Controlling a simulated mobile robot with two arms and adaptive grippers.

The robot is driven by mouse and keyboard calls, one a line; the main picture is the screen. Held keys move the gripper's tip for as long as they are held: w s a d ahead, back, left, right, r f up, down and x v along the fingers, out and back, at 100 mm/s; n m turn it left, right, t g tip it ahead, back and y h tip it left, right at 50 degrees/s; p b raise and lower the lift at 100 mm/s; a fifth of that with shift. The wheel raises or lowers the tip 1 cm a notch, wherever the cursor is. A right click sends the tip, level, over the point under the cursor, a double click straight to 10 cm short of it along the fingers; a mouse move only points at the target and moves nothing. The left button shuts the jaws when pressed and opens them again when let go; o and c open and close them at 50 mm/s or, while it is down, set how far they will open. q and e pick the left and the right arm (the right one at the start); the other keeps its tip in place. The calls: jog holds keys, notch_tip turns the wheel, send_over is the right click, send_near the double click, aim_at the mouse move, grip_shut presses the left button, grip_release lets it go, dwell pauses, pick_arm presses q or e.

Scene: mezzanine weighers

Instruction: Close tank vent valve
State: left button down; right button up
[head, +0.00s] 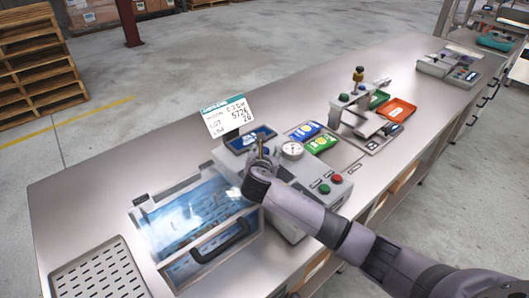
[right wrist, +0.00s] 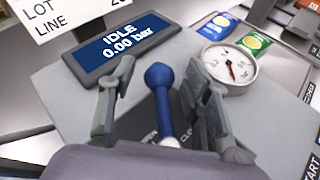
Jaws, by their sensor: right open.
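The vent valve lever (right wrist: 163,108) has a blue round knob and a pale lower stem, and it stands up from the grey panel in the right wrist view. Partly covered lettering at its foot seems to read OPEN on the left and CLOSE on the right. My right gripper (right wrist: 159,72) is open, with one finger on each side of the lever and visible gaps to both. In the head view my right gripper (head: 261,160) is over the grey tester housing and largely hides the lever. My left gripper is in neither view.
A display (right wrist: 125,48) reads IDLE, 0.00 bar. A pressure gauge (right wrist: 230,68) is right of the lever. A clear-lidded water tank (head: 195,225) is left of my wrist. Red and green buttons (head: 330,183) are to the right. A lot sign (head: 228,117) stands behind.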

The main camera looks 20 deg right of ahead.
notch_tip(320, 180, up, 10)
dwell(0.6)
